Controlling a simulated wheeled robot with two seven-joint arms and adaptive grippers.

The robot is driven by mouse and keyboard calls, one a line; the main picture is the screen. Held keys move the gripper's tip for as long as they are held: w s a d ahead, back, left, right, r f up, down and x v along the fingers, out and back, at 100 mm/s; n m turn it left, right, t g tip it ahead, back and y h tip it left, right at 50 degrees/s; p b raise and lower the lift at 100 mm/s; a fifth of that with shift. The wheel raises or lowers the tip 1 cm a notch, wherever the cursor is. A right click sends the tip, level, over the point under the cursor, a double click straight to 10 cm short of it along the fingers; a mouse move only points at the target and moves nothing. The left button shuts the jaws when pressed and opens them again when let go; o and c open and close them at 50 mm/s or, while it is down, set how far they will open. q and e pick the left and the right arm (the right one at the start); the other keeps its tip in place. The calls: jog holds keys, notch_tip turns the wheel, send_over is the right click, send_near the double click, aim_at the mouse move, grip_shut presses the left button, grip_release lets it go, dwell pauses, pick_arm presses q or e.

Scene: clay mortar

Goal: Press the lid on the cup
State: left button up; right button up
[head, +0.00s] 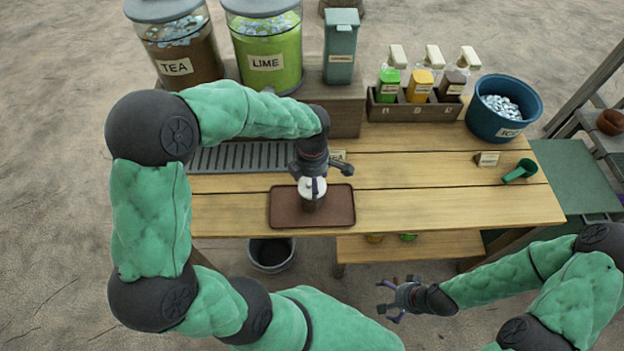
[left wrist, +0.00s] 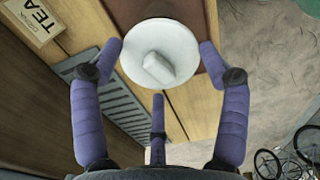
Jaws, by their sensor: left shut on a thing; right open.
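A white round lid (head: 305,189) with a block-shaped knob sits at the top of a dark cup (head: 311,205) on the brown tray (head: 340,213). The lid fills the upper middle of the left wrist view (left wrist: 140,72) and hides the cup there. My left gripper (head: 318,175) points down over it, its purple fingers (left wrist: 162,48) shut on the lid at its rim. I cannot tell whether the lid is fully seated. My right gripper (head: 390,298) is open and empty, low in front of the table.
A drip grate (head: 240,158) lies behind the tray. TEA (head: 177,67) and LIME (head: 267,62) dispensers, a bottle rack (head: 415,108) and a blue ice bucket (head: 500,125) stand along the back. A green scoop (head: 520,171) lies at right. The table right of the tray is clear.

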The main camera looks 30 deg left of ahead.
dwell(0.4)
pick_arm(q)
jog(key=o, duration=0.7)
jog(key=shift+r+p, duration=2.3)
jog(key=shift+r, duration=1.2)
grip_shut()
